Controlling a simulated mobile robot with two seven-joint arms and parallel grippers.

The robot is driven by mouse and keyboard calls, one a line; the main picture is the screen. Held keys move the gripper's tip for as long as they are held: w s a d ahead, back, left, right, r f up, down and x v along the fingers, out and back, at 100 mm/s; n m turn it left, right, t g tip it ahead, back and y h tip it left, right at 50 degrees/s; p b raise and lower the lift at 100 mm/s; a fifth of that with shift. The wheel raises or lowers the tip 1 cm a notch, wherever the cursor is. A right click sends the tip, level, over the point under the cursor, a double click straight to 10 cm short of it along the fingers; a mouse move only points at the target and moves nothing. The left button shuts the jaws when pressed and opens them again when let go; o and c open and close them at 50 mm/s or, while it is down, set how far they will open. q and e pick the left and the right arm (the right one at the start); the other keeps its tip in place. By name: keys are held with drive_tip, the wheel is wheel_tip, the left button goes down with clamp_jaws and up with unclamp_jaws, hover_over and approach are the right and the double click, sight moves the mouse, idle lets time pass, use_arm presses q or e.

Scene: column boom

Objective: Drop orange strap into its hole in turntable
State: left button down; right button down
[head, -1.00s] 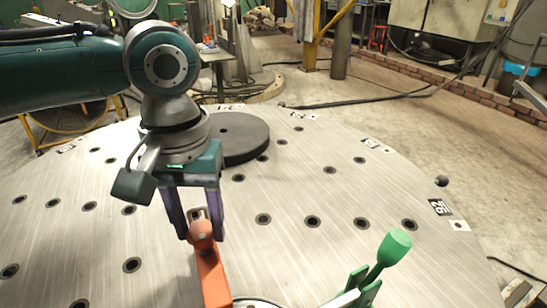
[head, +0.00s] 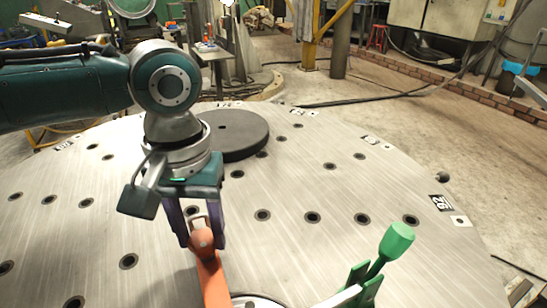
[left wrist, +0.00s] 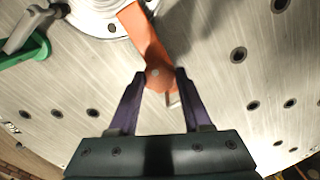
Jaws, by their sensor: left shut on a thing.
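The orange strap (head: 211,275) shows at the bottom of the head view, with its rounded end between the fingers of my left gripper (head: 205,240). My left gripper is shut on that end. In the left wrist view the strap (left wrist: 143,35) runs up from between the purple fingers (left wrist: 160,80) toward a round pale fitting. The turntable (head: 330,185) is a brushed metal disc with several dark-rimmed holes. I cannot tell which hole is the strap's own. The strap's far end is cut off by the head view's lower edge. My right gripper is not in view.
A green-handled toggle clamp (head: 385,255) stands right of the strap, and it also shows in the left wrist view (left wrist: 25,48). A dark round disc (head: 238,133) lies on the turntable behind my gripper. The turntable's right side is mostly clear.

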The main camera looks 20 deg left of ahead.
use_arm(q)
drive_tip(key=shift+f+b, duration=0.3)
drive_tip(key=shift+f, duration=0.3)
drive_tip(key=shift+f, duration=0.1)
drive_tip(key=c, duration=0.6)
unclamp_jaws()
drive_tip(key=shift+r+p, duration=3.7)
drive_tip(key=shift+p, duration=0.95)
